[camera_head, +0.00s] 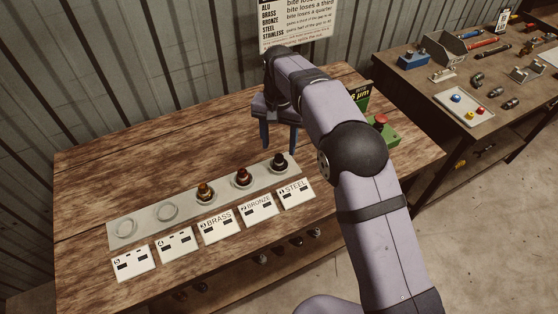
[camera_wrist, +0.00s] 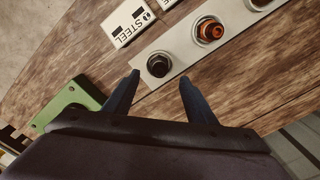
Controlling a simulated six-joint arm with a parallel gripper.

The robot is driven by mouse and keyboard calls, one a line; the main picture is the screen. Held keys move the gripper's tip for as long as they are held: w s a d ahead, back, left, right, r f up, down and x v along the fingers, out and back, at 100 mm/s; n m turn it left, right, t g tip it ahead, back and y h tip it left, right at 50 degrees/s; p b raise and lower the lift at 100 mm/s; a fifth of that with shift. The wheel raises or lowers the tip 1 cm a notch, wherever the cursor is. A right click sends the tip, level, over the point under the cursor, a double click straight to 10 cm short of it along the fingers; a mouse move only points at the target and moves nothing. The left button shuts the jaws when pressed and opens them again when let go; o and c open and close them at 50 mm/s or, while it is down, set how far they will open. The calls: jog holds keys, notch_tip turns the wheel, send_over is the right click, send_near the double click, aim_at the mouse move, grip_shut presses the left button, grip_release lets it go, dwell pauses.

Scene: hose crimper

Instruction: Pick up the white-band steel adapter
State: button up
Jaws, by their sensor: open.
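A dark adapter (camera_head: 280,162) stands upright at the right end of the grey strip, behind the STEEL card (camera_head: 296,192). In the wrist view the dark adapter (camera_wrist: 158,65) sits just beyond and between my fingertips. I cannot make out a white band on it. My gripper (camera_head: 279,149) is open and empty, with its fingers pointing down near the dark adapter.
The grey strip (camera_head: 145,222) also holds a bronze-coloured adapter (camera_head: 243,178) and a brass-coloured one (camera_head: 205,192); two ring seats at its left are empty. A green device (camera_head: 383,133) with a red button stands right of my gripper. Cards line the front.

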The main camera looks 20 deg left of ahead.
aim_at(279, 155)
jog(key=shift+s+d+f+p, duration=0.1)
jog(key=shift+f+p, duration=0.6)
jog(key=shift+f, duration=0.8)
jog(key=shift+s+f+p, duration=0.1)
jog(key=shift+f+p, duration=0.6)
jog(key=shift+f, duration=0.75)
jog(key=shift+w, duration=0.1)
jog(key=c, duration=1.2)
jog(key=shift+r, duration=0.1)
notch_tip(279, 155, up, 10)
jog(key=b, duration=0.3)
